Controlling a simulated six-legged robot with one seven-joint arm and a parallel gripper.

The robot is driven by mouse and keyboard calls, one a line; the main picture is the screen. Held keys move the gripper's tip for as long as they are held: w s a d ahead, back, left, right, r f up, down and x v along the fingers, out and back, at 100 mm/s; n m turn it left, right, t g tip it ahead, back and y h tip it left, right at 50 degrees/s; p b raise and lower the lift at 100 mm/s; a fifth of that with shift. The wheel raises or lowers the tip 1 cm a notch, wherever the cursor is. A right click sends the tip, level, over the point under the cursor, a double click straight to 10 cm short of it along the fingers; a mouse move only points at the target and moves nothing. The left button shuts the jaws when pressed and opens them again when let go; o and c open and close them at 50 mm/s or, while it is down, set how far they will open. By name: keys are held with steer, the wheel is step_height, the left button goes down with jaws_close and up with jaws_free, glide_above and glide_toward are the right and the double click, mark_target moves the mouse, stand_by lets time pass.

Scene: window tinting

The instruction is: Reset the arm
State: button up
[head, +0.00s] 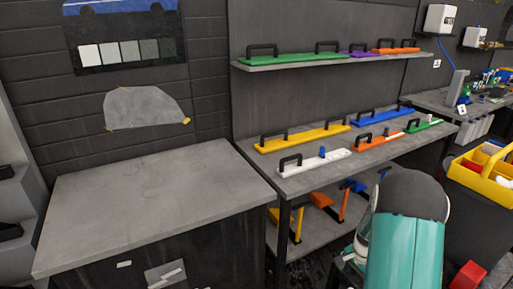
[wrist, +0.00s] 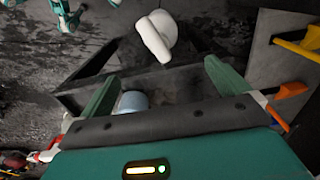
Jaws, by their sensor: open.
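In the wrist view my gripper (wrist: 158,88) has its two green fingers spread wide apart. Nothing is held between them. Behind the fingers are a dark floor, a black frame and a rounded white part. A pale blue round shape shows low between the fingers; I cannot tell what it is. In the head view my teal and dark grey arm stands at the lower right, in front of the shelf unit, and my gripper cannot be made out there.
A grey-topped workbench (head: 150,200) stands at the left. A shelf unit (head: 290,187) beside it holds several long tools with black handles, including a yellow one (head: 303,136) and a white one (head: 314,161). A yellow caddy (head: 482,183) is at the right. A red object (head: 467,275) lies low at the right.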

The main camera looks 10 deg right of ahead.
steer(key=s+a+r+n+t, duration=0.1)
steer(key=a+r+n, duration=0.2)
steer(key=a+r, duration=0.6)
steer(key=s+a+r+n+t, duration=0.1)
steer(key=a+r+n+t, duration=0.3)
steer(key=r, duration=1)
steer(key=s+a+r+n, duration=0.7)
steer(key=s+a+r, duration=0.4)
steer(key=s+a, duration=0.3)
steer(key=shift+s+a+r+t, duration=0.25)
steer(key=shift+s+r+t, duration=0.05)
steer(key=shift+s, duration=0.7)
